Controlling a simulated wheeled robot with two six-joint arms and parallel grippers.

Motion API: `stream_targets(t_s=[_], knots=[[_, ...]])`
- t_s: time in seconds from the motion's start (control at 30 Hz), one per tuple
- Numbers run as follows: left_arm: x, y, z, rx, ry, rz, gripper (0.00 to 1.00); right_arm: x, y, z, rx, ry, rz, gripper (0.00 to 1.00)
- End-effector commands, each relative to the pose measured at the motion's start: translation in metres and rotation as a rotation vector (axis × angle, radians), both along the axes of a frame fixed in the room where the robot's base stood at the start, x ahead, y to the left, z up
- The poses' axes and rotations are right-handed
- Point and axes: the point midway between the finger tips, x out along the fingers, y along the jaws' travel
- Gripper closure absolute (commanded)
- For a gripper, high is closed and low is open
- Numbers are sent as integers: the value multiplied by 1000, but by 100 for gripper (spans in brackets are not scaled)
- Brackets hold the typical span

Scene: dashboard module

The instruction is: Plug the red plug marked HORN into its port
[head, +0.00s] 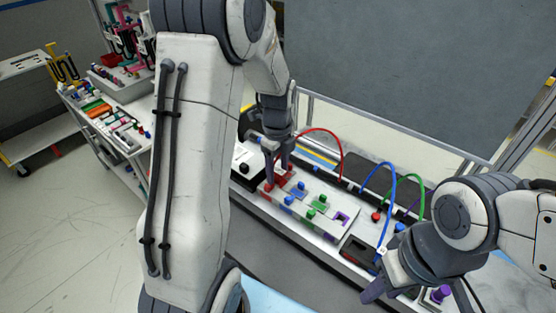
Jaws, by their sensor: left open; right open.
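My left gripper (277,175) points down over the red section (265,190) at the left end of the white dashboard panel (318,225). Its jaws are open, with red parts at and between the fingertips. A red cable (322,131) arches from the back rail to behind this gripper. The red plug at its end is mostly hidden by the fingers, so I cannot tell how it sits in the port. The HORN marking is not readable. My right gripper (376,289) is open and low at the front right of the panel.
Blue (392,200) and green (421,190) cables arch up from the rail on the right. A purple plug (440,293) lies near my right gripper. Blue, green and purple ports fill the panel's middle and right. A cart (117,130) with parts stands behind left.

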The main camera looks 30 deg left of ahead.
Motion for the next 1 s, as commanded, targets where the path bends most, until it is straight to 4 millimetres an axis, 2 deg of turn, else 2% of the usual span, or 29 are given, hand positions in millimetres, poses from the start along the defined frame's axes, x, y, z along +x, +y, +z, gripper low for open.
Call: stream_targets(t_s=[0.33,0.5,0.67,0.9,0.93,1.0], knots=[[2,0,64,1,-8,0,39,0,0,-14,0,0,0,57],[1,0,88,1,-4,0,39,0,0,-17,0,0,1,57],[0,0,98,0,-1,0,39,0,0,-18,0,0,1,57],[0,0,99,0,-1,0,39,0,0,-17,0,0,1,57],[0,0,99,0,-1,0,43,0,0,-17,0,0,1,57],[-1,-2,99,0,-1,4,70,0,0,-18,0,0,1,57]])
